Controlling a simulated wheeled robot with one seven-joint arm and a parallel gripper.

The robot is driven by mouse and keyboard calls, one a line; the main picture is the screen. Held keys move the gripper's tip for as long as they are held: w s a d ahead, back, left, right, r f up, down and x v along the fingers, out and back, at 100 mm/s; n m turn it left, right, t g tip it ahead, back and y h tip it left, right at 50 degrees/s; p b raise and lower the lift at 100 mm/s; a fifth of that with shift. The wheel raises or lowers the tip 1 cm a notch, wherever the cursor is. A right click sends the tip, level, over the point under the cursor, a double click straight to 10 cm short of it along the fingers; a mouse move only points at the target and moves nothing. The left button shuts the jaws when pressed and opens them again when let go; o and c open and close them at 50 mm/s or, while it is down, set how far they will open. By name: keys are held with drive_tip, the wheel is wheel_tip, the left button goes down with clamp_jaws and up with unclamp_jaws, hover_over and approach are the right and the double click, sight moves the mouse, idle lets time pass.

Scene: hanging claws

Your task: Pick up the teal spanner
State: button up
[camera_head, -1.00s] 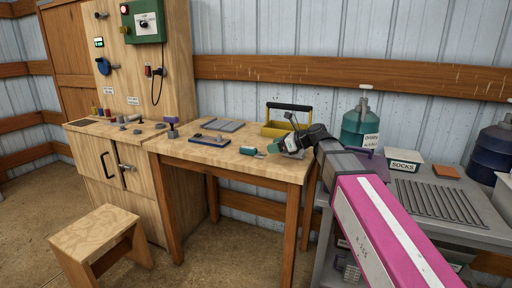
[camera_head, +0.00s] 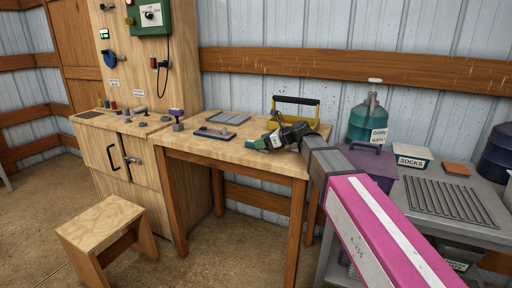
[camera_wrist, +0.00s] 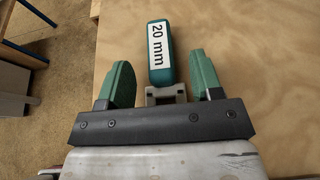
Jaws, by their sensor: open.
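The teal spanner (camera_wrist: 161,52) lies on the wooden table, seen in the wrist view with a white "20 mm" label on its handle and a grey end towards my gripper. My gripper (camera_wrist: 164,84) is open, with one green finger on each side of the spanner's near end and a gap on both sides. In the head view my gripper (camera_head: 258,144) is low over the table (camera_head: 225,150) near its front edge. There the spanner is mostly hidden or merged with the gripper.
A blue tray (camera_head: 214,133) and a grey plate (camera_head: 222,118) lie left of my gripper. A yellow toolbox (camera_head: 297,112) with a black handle stands behind it. A teal bottle (camera_head: 368,119) and a purple box (camera_head: 368,166) stand to the right. A stool (camera_head: 100,229) stands on the floor.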

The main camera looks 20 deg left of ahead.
drive_tip(key=shift+x, duration=0.9)
drive_tip(key=shift+d, duration=0.1)
drive_tip(key=c, duration=1.1)
drive_tip(key=shift+r, duration=0.1)
